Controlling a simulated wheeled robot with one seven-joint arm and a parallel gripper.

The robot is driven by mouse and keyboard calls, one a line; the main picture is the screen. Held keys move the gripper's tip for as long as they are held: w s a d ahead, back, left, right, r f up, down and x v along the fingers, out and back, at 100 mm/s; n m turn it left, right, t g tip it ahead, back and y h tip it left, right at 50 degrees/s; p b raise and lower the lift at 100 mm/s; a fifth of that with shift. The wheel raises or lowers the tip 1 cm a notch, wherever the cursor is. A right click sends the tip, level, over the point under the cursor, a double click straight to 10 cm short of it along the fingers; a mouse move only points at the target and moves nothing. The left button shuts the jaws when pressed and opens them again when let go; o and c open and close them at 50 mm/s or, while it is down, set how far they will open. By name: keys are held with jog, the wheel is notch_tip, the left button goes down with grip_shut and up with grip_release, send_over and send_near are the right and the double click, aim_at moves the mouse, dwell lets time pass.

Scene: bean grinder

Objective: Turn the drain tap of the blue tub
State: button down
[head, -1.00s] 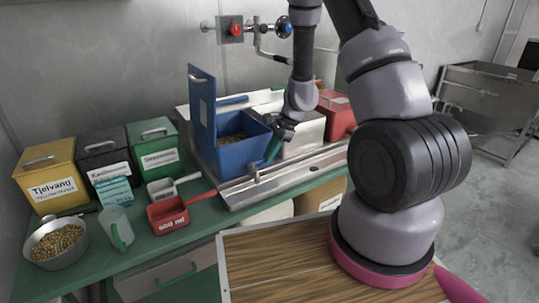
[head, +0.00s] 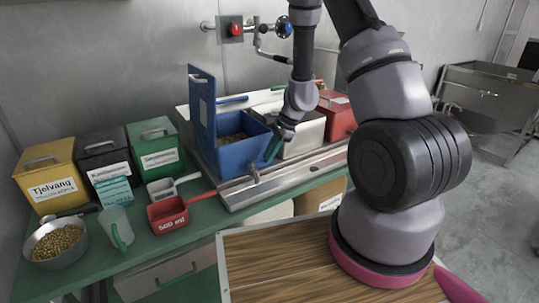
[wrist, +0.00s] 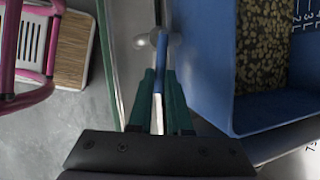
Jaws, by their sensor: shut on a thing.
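The blue tub (head: 238,153) stands on the metal tray with its lid raised and beans inside. Its wall also shows at the right of the wrist view (wrist: 212,60). The metal drain tap (head: 254,173) sticks out low at the tub's front; in the wrist view it is a silver fitting (wrist: 143,41) with a blue lever (wrist: 160,56). My gripper (head: 270,158) points down beside the tub's front right corner. In the wrist view its green fingers (wrist: 160,80) are shut on the blue lever.
A steel tub (head: 305,138) and a red tub (head: 338,115) stand to the right. A red scoop (head: 168,213), a clear jug (head: 116,228) and a bowl of beans (head: 58,245) are on the green bench at left. Open floor lies right of my arm.

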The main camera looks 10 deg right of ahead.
jog(key=shift+w, duration=0.1)
jog(key=shift+w+a+n+g, duration=0.1)
jog(key=shift+w+n+g, duration=0.35)
jog(key=shift+n, duration=0.55)
jog(key=c, duration=0.8)
grip_release()
jog(key=shift+c, duration=0.2)
jog(key=v, duration=1)
jog(key=shift+d+r, duration=0.25)
jog(key=shift+r, duration=0.1)
